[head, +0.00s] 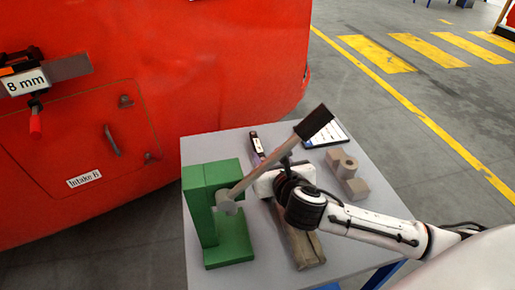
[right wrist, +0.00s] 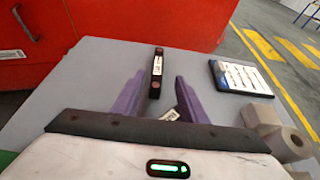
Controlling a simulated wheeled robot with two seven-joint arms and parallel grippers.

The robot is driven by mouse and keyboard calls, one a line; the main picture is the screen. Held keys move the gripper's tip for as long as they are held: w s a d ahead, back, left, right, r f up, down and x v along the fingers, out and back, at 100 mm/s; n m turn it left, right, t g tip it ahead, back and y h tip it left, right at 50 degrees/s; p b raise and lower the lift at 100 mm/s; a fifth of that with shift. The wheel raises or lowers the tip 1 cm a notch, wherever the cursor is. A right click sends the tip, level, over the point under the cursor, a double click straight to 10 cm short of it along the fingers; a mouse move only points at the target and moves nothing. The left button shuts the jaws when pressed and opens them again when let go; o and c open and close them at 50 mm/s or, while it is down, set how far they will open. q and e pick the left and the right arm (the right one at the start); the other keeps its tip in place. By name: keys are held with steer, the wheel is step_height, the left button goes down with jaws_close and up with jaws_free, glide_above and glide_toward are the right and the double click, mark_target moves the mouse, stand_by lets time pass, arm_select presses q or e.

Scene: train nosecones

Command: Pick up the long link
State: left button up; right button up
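A dark bar with a pale label and round ends, which looks like the long link (head: 257,146), lies near the table's far edge. In the right wrist view the long link (right wrist: 156,73) appears ahead, between the lines of the fingers. My right gripper (head: 280,178) is over the table, partly behind a grey lever in the head view. In the right wrist view my right gripper (right wrist: 160,80) has its purple fingers apart with nothing held. My left gripper is not in view.
A green stand (head: 228,240) with a grey lever (head: 275,157) and dark handle rises on the left of the grey table (head: 205,148). A tablet or card (head: 337,136), a grey-brown block with a cylinder (head: 348,172) and a wooden block (head: 303,245) also lie there.

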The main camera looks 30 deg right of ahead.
mark_target(259, 147)
steer(key=shift+a+x, duration=0.15)
steer(key=shift+x, duration=1.55)
steer(key=shift+a+x, duration=0.15)
steer(key=shift+x, duration=1.55)
steer(key=shift+f, duration=0.1)
jaws_close()
